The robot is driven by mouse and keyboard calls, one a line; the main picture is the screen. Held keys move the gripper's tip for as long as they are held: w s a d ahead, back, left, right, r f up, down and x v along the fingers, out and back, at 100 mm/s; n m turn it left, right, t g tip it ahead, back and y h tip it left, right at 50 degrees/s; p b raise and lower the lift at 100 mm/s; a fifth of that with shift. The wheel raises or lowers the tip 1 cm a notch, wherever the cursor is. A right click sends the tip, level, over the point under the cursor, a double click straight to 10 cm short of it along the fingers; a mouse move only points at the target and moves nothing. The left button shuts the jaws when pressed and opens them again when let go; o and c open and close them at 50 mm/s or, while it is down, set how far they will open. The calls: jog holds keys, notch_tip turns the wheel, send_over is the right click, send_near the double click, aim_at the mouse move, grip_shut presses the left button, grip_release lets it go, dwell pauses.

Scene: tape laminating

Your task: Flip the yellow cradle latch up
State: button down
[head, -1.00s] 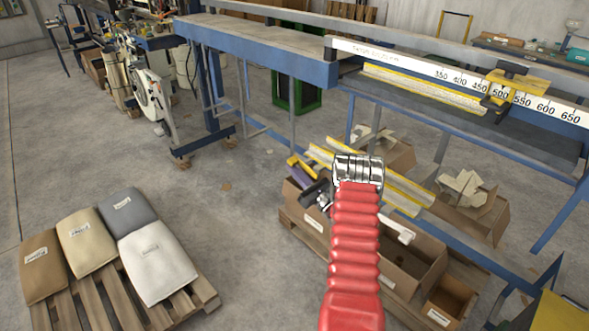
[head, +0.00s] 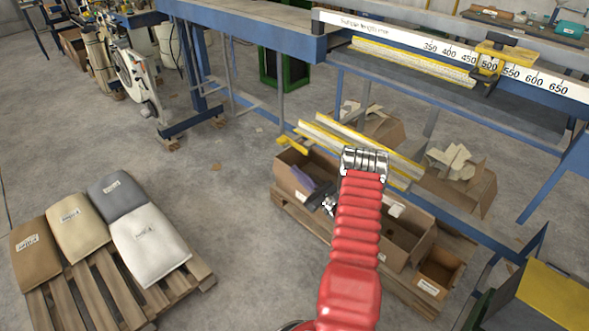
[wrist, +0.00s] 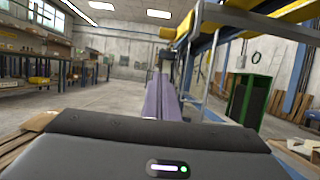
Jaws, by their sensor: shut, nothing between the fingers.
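The cradle of long yellow-edged rails (head: 385,150) slants below the bench, above the cardboard boxes. A short yellow piece (head: 291,144), which looks like the latch, shows at its left end. Whether it is up or down is too small to tell. My red arm rises in front of the cradle and hides part of it. My gripper (head: 298,180) has purple-grey fingers, shut and empty, below the yellow piece and apart from it in the picture. In the wrist view the shut fingers (wrist: 161,88) point forward, with yellow bars (wrist: 215,16) above and to the right.
Open cardboard boxes (head: 415,215) on a pallet stand under the cradle. The blue-framed bench (head: 270,38) with a ruler (head: 400,44) is behind. Sacks (head: 150,245) lie on a pallet at left. Floor between is clear. A green bin (wrist: 248,100) stands beyond the gripper.

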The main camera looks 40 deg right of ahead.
jog(key=v, duration=0.3)
jog(key=shift+s+r, duration=0.1)
jog(key=shift+s, duration=0.05)
dwell(0.3)
jog(key=w+r, duration=0.7)
jog(key=w, duration=0.2)
jog(key=shift+a, duration=0.15)
dwell(0.5)
jog(key=shift+r, duration=0.1)
